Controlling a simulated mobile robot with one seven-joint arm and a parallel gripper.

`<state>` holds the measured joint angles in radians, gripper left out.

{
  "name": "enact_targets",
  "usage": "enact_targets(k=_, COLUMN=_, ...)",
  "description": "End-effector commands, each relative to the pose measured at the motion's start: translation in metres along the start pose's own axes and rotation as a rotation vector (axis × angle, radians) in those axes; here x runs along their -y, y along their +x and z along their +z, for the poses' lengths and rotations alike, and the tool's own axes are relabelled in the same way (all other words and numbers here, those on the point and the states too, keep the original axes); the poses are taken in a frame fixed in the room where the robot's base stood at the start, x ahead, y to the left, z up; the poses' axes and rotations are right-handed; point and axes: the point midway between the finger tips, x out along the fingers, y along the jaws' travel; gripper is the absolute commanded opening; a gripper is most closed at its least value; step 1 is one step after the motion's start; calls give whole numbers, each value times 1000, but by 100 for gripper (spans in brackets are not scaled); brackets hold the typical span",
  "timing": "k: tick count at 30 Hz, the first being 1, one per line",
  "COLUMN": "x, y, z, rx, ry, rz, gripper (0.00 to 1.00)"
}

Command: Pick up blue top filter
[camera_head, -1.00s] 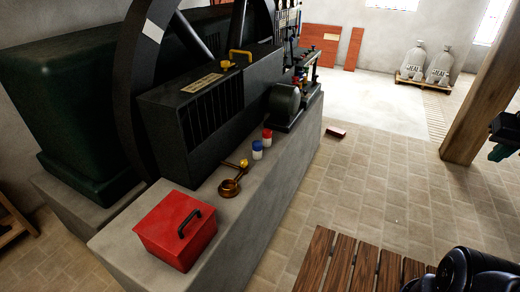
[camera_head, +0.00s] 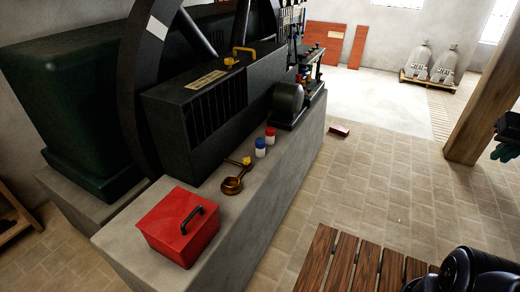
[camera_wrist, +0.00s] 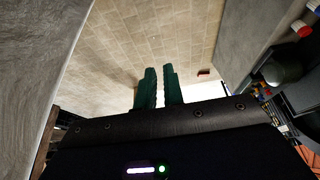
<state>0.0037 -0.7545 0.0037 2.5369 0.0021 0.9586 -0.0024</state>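The blue top filter (camera_head: 260,149) is a small white cylinder with a blue cap. It stands upright on the concrete plinth (camera_head: 215,240), just in front of a similar red-capped filter (camera_head: 270,136). In the wrist view a blue cap (camera_wrist: 314,4) is cut off at the top right corner, near the red cap (camera_wrist: 304,31). My gripper (camera_wrist: 159,70) shows two green fingers slightly apart, with floor visible between them and nothing held. In the head view my gripper (camera_head: 503,150) is at the right edge, over the floor and far from the filters.
A brass cup-like part (camera_head: 232,185) and a red toolbox (camera_head: 180,225) stand nearer on the plinth. The dark engine (camera_head: 212,105) rises behind the filters. A slatted wooden bench (camera_head: 345,262) is at the bottom. A wooden post (camera_head: 487,95) stands right. The tiled floor between is mostly clear.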

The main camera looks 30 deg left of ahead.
Motion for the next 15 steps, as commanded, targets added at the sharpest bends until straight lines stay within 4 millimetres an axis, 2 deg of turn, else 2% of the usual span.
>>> enact_targets(k=1, x=0, y=0, z=0, rx=0, ry=0, rz=0, gripper=20)
enact_targets(k=9, x=0, y=0, z=0, rx=0, ry=0, rz=0, gripper=73)
enact_targets(k=15, x=0, y=0, z=0, rx=0, ry=0, rz=0, gripper=74)
